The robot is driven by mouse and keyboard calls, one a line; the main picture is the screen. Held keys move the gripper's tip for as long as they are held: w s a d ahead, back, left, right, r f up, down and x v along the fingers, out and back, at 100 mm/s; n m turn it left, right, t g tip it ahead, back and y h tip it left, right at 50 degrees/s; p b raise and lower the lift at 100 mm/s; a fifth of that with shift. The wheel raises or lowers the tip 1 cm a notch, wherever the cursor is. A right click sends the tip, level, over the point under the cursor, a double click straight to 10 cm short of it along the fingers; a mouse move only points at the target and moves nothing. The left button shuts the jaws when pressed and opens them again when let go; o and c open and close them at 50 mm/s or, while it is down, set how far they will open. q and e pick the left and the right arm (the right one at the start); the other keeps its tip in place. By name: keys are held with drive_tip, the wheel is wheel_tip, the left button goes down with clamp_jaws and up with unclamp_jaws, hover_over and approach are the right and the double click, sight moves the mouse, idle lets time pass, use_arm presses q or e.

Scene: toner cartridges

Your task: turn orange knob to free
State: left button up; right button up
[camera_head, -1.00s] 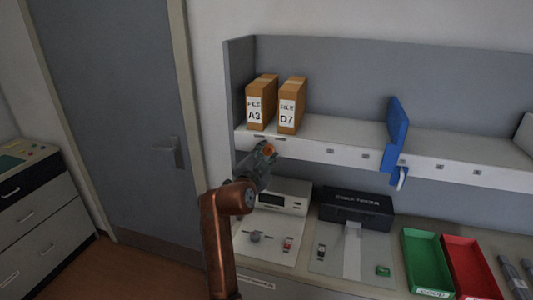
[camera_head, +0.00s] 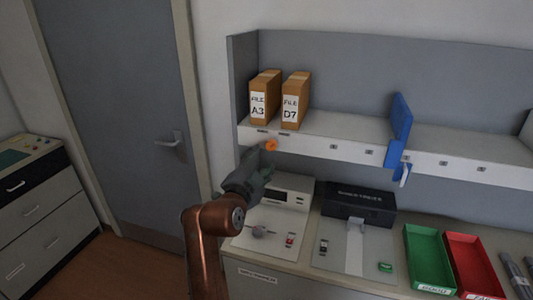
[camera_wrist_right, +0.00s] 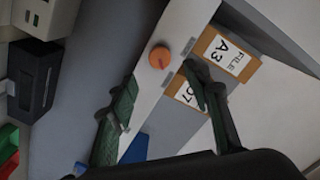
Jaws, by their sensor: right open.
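The orange knob (camera_head: 271,145) sits on the white front edge of the shelf, below the two file boxes. It also shows in the right wrist view (camera_wrist_right: 159,57), round, with a small line on its face. My right gripper (camera_head: 262,160) is just below and left of the knob in the head view, apart from it. In the right wrist view its two dark green fingers (camera_wrist_right: 160,95) are spread wide, with nothing between them, and the knob lies beyond the tips. My left gripper is not in view.
File boxes A3 (camera_head: 264,97) and D7 (camera_head: 295,100) stand on the shelf above the knob. A blue bracket (camera_head: 400,130) hangs on the shelf edge. Below are a white device (camera_head: 290,192), a black box (camera_head: 358,203), a green tray (camera_head: 428,262) and a red tray (camera_head: 475,262).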

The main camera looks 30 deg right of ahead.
drive_tip(key=shift+v, duration=1.6)
drive_tip(key=shift+w, duration=0.1)
